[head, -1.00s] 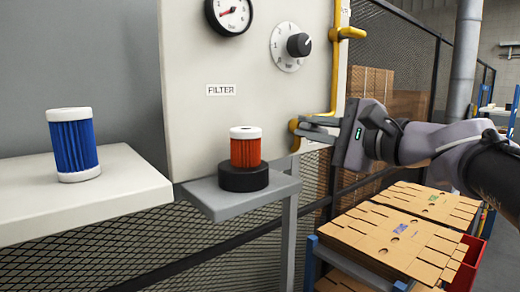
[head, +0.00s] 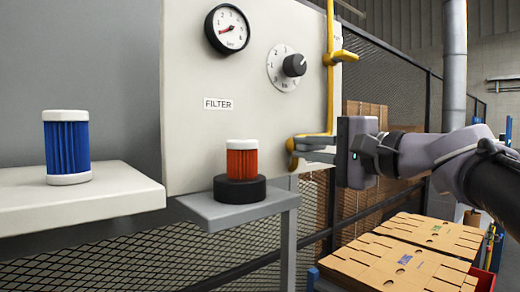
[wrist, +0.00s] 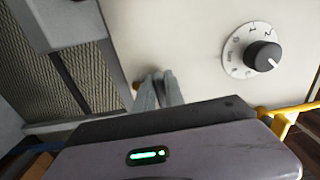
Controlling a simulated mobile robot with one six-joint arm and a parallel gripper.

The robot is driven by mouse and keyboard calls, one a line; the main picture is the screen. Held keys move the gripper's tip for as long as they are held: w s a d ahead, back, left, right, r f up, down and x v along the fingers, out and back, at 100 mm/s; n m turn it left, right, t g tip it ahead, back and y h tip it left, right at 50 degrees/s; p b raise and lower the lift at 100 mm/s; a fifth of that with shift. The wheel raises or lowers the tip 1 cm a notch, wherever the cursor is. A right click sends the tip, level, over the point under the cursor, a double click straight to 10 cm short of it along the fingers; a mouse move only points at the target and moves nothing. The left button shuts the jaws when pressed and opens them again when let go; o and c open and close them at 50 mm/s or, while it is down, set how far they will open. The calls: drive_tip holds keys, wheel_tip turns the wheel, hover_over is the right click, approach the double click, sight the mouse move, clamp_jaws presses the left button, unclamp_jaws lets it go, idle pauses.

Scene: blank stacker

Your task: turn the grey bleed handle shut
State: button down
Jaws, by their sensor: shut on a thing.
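The yellow pipe (head: 329,85) runs down the right edge of the cream panel and bends left to a rounded yellow end (head: 291,146). My gripper (head: 304,145) reaches in from the right, its two grey fingers at that pipe end. The fingers are shut on the grey bleed handle, which they mostly hide; I cannot clearly tell handle from fingers. In the wrist view my fingers (wrist: 158,76) are close together against the panel, with a small yellow-orange bit beside them.
The panel (head: 185,90) carries a gauge (head: 227,28) and a black knob (head: 294,65). Below it, an orange filter (head: 243,160) stands on a black base on a grey shelf. A blue filter (head: 67,146) stands on the left ledge. Flat cardboard blanks (head: 395,268) lie lower right.

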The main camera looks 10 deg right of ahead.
drive_tip(key=c, duration=1.4)
unclamp_jaws()
drive_tip(key=shift+c, duration=0.2)
drive_tip(key=v, duration=1.7)
drive_tip(key=shift+s, duration=0.2)
drive_tip(key=shift+d, duration=0.1)
